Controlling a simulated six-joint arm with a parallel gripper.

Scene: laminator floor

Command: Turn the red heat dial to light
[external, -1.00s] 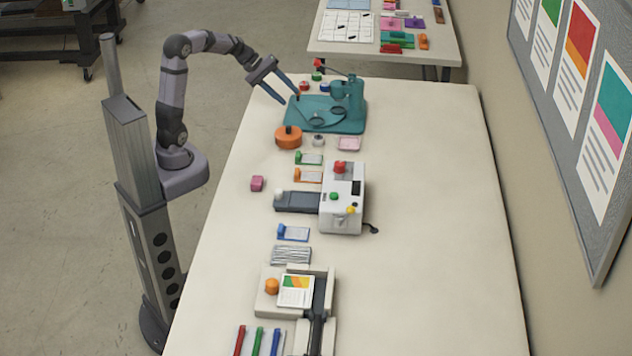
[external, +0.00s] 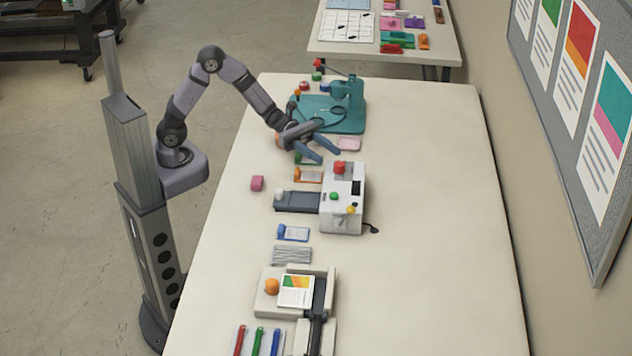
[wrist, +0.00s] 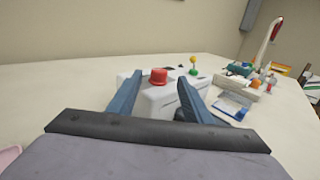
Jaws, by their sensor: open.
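The red heat dial (external: 340,168) stands on top of the white laminator (external: 342,212), at its far end in the external view. In the wrist view the red dial (wrist: 159,76) shows between my two fingers, on the white machine (wrist: 160,100). My gripper (external: 331,156) is open and empty, its fingers spread just beyond the dial and pointing towards it. The fingers (wrist: 157,90) appear apart from the dial. The dial's pointer and any markings are too small to read.
A teal press (external: 349,100) stands behind my gripper. A pink tray (external: 348,144) lies close by. The table's right side is clear.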

